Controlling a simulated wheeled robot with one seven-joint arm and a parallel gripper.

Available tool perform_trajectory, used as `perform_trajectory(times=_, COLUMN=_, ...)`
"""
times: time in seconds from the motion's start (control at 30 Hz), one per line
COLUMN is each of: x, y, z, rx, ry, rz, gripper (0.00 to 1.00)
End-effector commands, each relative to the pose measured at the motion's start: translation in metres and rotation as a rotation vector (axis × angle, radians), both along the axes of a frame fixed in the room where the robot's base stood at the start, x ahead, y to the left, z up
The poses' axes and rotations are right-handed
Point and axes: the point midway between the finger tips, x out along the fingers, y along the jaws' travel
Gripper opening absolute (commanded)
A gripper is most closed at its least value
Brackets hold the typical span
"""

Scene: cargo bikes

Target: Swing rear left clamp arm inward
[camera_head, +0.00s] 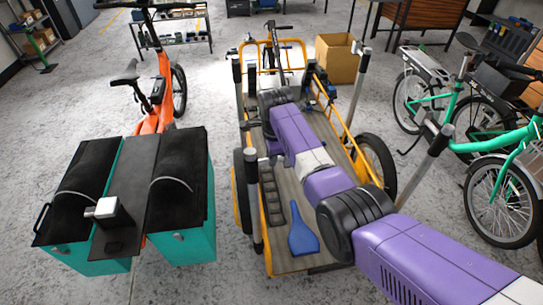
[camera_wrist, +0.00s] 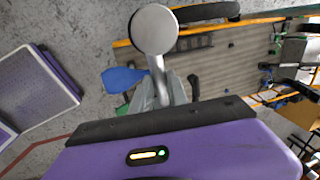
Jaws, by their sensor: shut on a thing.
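In the wrist view my gripper (camera_wrist: 165,92) has its grey fingers shut on the clamp arm, around the metal bar just below its round silver knob (camera_wrist: 155,29). The knob stands close to the camera and hides part of the side rail. A small dark hooked part (camera_wrist: 193,85) shows beside the fingers. In the head view my purple arm reaches over the cargo bike bed (camera_head: 322,128), and the fingers are hidden behind it. A black post with a silver top (camera_head: 252,195) stands at the bed's near left side. The exact grip contact is hard to see.
A blue flat object (camera_head: 302,235) and a black slotted rack (camera_head: 270,195) lie on the bed. Other posts (camera_head: 362,75) (camera_head: 430,155) stand along the right side. An orange bike with teal boxes (camera_head: 185,240) is at left, green bikes (camera_head: 500,200) at right.

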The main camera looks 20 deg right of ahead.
Motion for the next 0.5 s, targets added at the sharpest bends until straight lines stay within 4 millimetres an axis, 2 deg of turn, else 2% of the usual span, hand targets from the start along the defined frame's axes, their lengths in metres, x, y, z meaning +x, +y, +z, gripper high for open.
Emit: perform_trajectory(times=0.5, x=-0.0013, y=-0.0019, z=-0.0001, rx=-0.003, ry=0.006, rz=-0.094, gripper=0.0)
